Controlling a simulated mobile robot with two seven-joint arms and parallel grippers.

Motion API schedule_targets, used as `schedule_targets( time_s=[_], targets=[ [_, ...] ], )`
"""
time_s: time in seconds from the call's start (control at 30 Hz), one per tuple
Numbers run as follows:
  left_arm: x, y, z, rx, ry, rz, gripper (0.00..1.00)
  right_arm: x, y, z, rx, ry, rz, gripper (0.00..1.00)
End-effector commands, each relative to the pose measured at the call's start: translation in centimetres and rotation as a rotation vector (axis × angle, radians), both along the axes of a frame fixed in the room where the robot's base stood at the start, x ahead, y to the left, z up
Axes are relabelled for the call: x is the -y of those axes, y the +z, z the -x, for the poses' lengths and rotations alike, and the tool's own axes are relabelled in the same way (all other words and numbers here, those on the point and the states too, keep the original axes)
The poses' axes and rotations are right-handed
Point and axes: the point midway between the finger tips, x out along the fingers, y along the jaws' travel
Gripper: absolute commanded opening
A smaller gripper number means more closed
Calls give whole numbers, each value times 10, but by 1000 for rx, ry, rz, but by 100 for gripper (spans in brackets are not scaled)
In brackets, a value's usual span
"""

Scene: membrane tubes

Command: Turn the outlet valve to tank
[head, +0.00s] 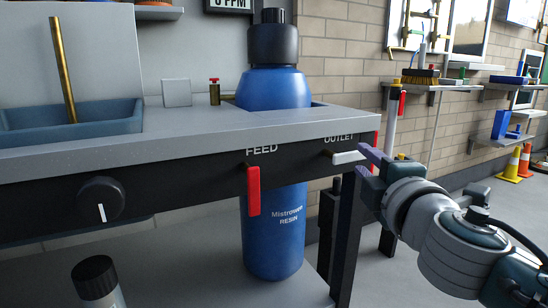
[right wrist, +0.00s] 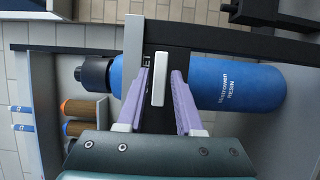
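The outlet valve has a white lever (head: 349,157) on the black front panel under the "OUTLET" label. It lies about level, pointing right. My right gripper (head: 372,161) is at the lever's right end, its purple fingers toward the panel. In the right wrist view the white lever (right wrist: 158,87) shows between the two spread fingers of the right gripper (right wrist: 162,80), with a gap on both sides. The gripper is open and holds nothing. No "tank" marking is readable. My left gripper is out of view.
A red feed lever (head: 253,190) hangs down left of the outlet. A black knob (head: 101,199) is farther left. A blue resin bottle (head: 274,235) stands behind the panel. A dark table leg (head: 347,235) is below the outlet.

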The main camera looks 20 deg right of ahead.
Motion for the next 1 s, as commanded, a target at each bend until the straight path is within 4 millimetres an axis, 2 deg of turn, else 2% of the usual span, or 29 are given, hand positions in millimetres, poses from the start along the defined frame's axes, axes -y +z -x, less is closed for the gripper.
schedule_targets(
  time_s=[0.1, 0.27, 0.63, 0.93, 1.0],
  targets=[
    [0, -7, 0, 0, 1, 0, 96, 7, -1, -19, 2, -1, 1, 35],
    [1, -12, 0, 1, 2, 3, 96, 11, -1, -34, 0, 0, -1, 35],
    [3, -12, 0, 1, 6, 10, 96, 13, 0, -39, -1, 0, -1, 35],
    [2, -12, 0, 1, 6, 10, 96, 13, -1, -39, -1, 0, -1, 1],
    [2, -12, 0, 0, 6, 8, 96, 13, -1, -39, -1, 0, -1, 0]
  ],
)
